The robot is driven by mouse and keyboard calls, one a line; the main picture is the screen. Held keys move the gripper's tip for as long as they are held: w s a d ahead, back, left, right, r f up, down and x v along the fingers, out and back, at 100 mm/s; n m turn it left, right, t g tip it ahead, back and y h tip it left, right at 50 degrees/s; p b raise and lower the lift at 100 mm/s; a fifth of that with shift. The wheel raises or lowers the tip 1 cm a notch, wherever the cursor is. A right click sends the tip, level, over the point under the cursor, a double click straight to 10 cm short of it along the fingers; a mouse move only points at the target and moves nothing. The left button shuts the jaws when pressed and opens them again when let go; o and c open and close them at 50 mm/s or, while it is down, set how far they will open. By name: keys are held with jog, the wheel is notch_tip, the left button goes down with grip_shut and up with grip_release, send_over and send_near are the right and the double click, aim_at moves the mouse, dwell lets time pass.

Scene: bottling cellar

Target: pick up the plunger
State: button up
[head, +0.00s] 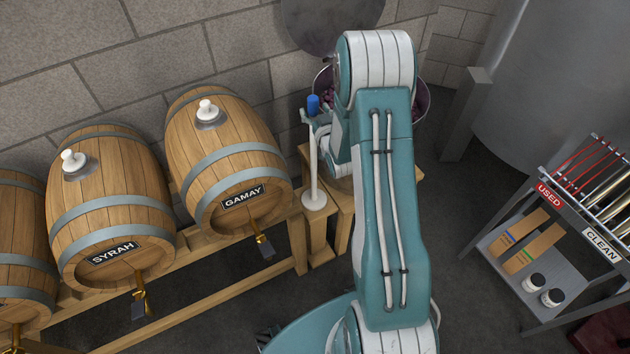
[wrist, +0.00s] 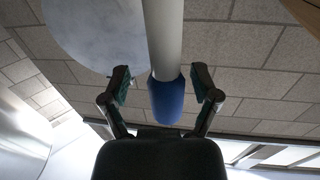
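The plunger has a long white rod (head: 313,160), a blue grip at its top (head: 313,104) and a white disc at its lower end (head: 314,201). It looks upright in the head view, with the disc in front of a wooden stand; what the disc rests on is not clear. My gripper (head: 317,119) is at the upper end of the rod, just below the blue grip, partly hidden by my arm. In the wrist view the blue grip (wrist: 168,98) and rod (wrist: 164,38) lie between the two fingers of my gripper (wrist: 162,84). The fingers are apart, with a gap on each side.
A purple-filled metal vat (head: 422,101) is behind my arm. Barrels marked SYRAH (head: 105,215) and GAMAY (head: 225,160) lie on a wooden rack (head: 215,292) at left. A metal cart (head: 540,285) with USED and CLEAN labels stands at right. Open floor lies between.

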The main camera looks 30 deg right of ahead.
jog(key=shift+a, duration=0.45)
grip_shut()
jog(key=shift+r, duration=0.1)
jog(key=shift+d, duration=0.1)
